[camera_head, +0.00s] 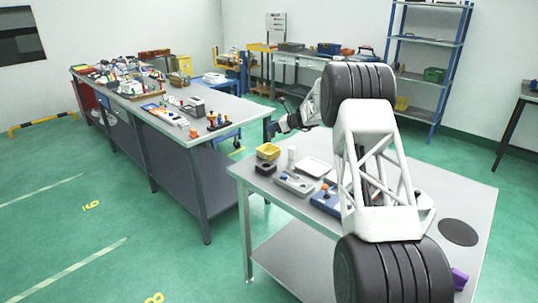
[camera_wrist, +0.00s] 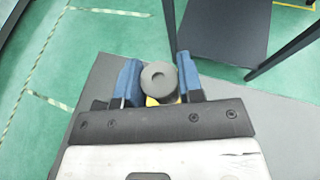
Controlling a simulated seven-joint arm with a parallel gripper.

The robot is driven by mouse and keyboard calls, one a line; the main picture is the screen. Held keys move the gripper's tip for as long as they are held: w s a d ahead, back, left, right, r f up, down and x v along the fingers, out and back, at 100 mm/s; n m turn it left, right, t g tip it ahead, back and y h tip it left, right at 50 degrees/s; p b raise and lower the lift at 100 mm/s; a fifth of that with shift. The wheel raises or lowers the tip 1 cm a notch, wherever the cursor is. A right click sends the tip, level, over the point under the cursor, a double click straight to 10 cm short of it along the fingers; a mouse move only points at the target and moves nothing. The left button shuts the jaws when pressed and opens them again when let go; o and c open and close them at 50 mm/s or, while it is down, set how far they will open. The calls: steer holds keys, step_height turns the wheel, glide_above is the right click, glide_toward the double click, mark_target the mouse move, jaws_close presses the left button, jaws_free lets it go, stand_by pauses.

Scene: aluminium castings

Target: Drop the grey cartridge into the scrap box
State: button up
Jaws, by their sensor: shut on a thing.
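My gripper (camera_wrist: 158,78) is shut on the grey cartridge (camera_wrist: 158,76), a round grey piece with a small dimple in its end, held between the two blue fingers. In the head view my gripper (camera_head: 271,132) is in the air above the near table's back left corner. A small yellow open box (camera_head: 268,150), probably the scrap box, stands on that corner below the gripper. In the wrist view a bit of yellow (camera_wrist: 152,101) shows just behind the cartridge, mostly hidden by it and the gripper. The cartridge cannot be made out in the head view.
Near the yellow box on the table (camera_head: 300,207) are a black block (camera_head: 265,168), a white cylinder (camera_head: 292,153), a grey fixture (camera_head: 294,184) and a white tray (camera_head: 314,167). A cluttered bench (camera_head: 180,125) stands to the left, across a gap. My arm hides much of the table's right half.

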steer(key=shift+f, duration=1.75)
steer(key=o, duration=1)
steer(key=shift+d, duration=0.1)
steer(key=shift+v, duration=3.8)
steer(key=shift+s, duration=0.1)
steer(key=shift+r, duration=0.1)
